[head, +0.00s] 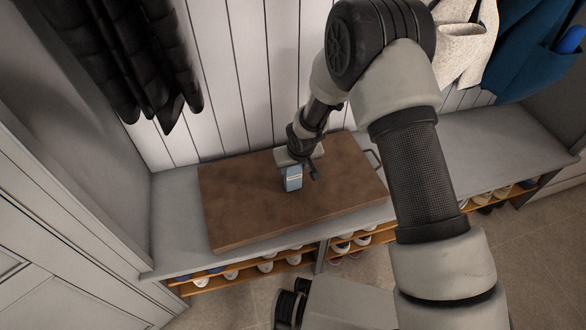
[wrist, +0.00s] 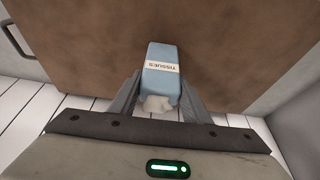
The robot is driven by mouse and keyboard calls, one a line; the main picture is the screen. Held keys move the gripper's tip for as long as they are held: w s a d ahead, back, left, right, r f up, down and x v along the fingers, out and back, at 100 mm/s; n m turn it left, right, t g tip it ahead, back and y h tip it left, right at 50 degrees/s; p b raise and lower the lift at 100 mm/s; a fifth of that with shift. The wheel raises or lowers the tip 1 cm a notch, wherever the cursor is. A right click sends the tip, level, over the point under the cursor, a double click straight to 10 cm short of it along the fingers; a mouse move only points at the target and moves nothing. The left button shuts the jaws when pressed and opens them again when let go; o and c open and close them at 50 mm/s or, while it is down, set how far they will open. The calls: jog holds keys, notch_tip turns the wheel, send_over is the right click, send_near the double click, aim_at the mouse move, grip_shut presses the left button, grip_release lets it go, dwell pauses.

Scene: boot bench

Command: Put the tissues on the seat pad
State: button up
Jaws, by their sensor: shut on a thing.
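The tissues (head: 292,178) are a small light-blue pack with a white label, seen in the head view at my gripper, over the middle of the brown seat pad (head: 235,208). In the wrist view the pack (wrist: 161,60) lies between my two fingers with white tissue showing at the near end. My gripper (head: 299,172) is shut on the tissues. The seat pad (wrist: 95,45) fills most of the wrist view behind the pack. I cannot tell whether the pack touches the pad.
The pad lies on a grey bench (head: 175,215) with shoe shelves (head: 250,272) below. A dark padded coat (head: 130,60) hangs at the left. A cream garment (head: 465,45) and a blue garment (head: 530,50) hang at the right. The bench is clear right of my arm.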

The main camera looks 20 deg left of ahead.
jog(key=shift+f, duration=0.15)
jog(key=o, duration=1)
jog(key=shift+o, duration=0.2)
